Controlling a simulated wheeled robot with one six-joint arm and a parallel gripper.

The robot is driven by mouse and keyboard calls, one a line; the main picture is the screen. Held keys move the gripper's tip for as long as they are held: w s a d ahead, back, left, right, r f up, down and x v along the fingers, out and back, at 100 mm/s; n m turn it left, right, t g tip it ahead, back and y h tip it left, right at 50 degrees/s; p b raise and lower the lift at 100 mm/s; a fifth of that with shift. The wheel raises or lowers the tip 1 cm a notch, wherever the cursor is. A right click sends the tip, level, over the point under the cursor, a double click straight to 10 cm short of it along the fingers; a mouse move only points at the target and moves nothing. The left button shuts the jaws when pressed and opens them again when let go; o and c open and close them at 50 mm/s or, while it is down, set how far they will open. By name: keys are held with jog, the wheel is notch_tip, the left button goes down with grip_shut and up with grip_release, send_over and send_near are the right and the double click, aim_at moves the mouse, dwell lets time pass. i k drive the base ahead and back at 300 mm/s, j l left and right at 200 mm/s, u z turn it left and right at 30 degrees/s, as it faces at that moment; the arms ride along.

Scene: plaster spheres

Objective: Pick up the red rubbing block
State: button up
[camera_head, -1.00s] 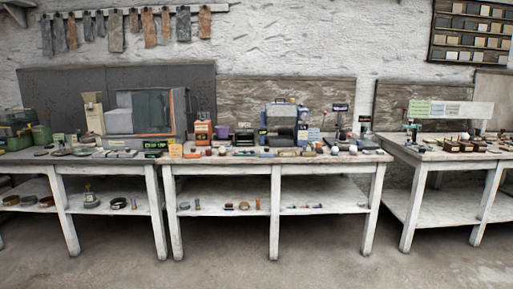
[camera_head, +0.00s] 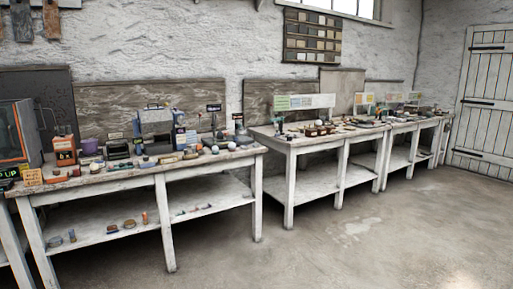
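I cannot single out the red rubbing block for certain, as the small items are too far off. Several small pieces lie on the nearer white bench (camera_head: 215,166), some of them reddish or orange. On its lower shelf (camera_head: 95,243) are a reddish-brown piece (camera_head: 112,229), another brownish piece (camera_head: 129,223) and an upright orange piece (camera_head: 145,218). My gripper is not in view.
A blue-grey machine (camera_head: 157,133) and an orange box (camera_head: 64,150) stand on the nearer bench. More white benches (camera_head: 290,145) run along the wall toward a white plank door (camera_head: 486,105). The concrete floor (camera_head: 345,240) in front is clear.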

aim_at(76, 169)
jog(key=j+u, duration=0.1)
jog(key=u, duration=1.75)
jog(key=l, duration=0.15)
jog(key=u, duration=0.1)
